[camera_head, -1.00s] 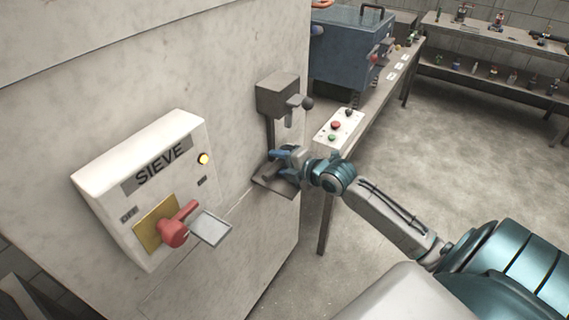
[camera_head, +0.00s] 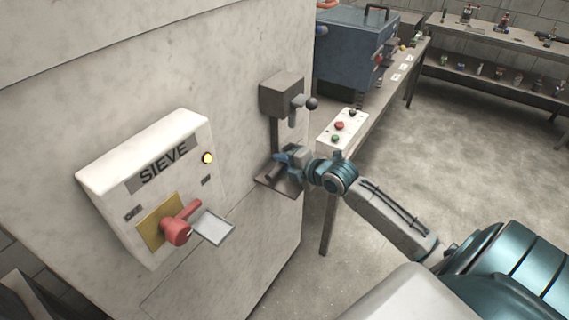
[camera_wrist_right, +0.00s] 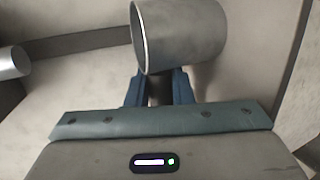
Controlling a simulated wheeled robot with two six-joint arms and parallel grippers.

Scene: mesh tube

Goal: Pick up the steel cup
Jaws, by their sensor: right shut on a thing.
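The steel cup (camera_wrist_right: 185,35) is a grey metal cylinder with a bright rim, large in the right wrist view, just beyond my right gripper's fingers. My right gripper (camera_wrist_right: 158,88) is shut on the cup, one blue finger on each side at its lower part in that view. In the head view my right gripper (camera_head: 281,160) is at the small shelf (camera_head: 262,181) under the wall dispenser (camera_head: 283,93). The cup is small and dark there, mostly covered by the gripper. My left gripper is not in view.
A white SIEVE box (camera_head: 150,170) with a red lever (camera_head: 178,232) is on the wall at left. A button panel (camera_head: 340,128) and a blue case (camera_head: 352,55) stand on the bench at right. Open floor (camera_head: 470,140) lies beyond my arm.

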